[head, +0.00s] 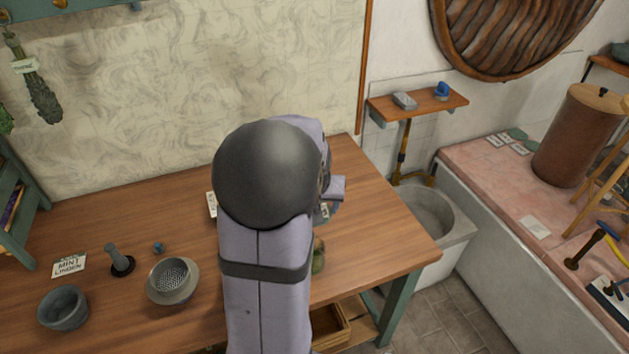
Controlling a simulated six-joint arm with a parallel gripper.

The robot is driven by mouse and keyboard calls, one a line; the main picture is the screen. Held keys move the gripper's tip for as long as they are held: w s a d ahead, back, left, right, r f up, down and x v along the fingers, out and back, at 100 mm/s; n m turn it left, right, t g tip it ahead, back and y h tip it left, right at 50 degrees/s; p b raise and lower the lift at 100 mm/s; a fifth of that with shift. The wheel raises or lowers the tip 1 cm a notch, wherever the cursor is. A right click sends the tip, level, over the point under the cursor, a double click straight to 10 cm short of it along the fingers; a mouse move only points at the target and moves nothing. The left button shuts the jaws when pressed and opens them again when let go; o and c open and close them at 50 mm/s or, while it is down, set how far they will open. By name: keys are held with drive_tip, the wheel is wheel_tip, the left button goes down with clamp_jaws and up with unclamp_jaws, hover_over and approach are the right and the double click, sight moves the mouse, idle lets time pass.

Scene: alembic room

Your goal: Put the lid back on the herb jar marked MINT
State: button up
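My own arm covers the middle of the table in the head view and hides most of what stands there. A lavender wrist part shows at its right side, but my gripper's fingertips are hidden, so what they hold cannot be seen. A greenish rounded object (318,256) shows partly at the arm's right edge; I cannot tell if it is a herb jar. A small grey piece with a pale label (324,211) shows just under the wrist, also mostly hidden. No jar marked MINT and no lid can be made out. A card reading MINT LINDEN (68,265) lies on the table at left.
On the wooden table (110,215) are a grey bowl (64,308), a strainer on a dish (172,279), a dark pestle-like tool (118,260) and a small blue knob (158,248). Another card (211,204) is partly hidden. The table's right end is clear.

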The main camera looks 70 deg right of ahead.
drive_tip(key=shift+n, duration=0.5)
drive_tip(key=a+f, duration=0.2)
drive_tip(key=a, duration=0.1)
drive_tip(key=shift+a+f, duration=0.15)
drive_tip(key=shift+f, duration=0.25)
drive_tip(key=shift+f+t, duration=0.1)
drive_tip(key=shift+t, duration=0.2)
drive_tip(key=shift+d+n+y, duration=0.25)
drive_tip(key=shift+n+y, duration=0.05)
drive_tip(key=shift+n, duration=0.4)
drive_tip(key=shift+n+t, duration=0.3)
drive_tip(key=shift+n, duration=0.2)
drive_tip(key=shift+d, duration=0.1)
drive_tip(key=shift+f, duration=0.1)
wheel_tip(320, 180, down, 6)
drive_tip(key=b, duration=0.5)
drive_tip(key=shift+b, duration=0.35)
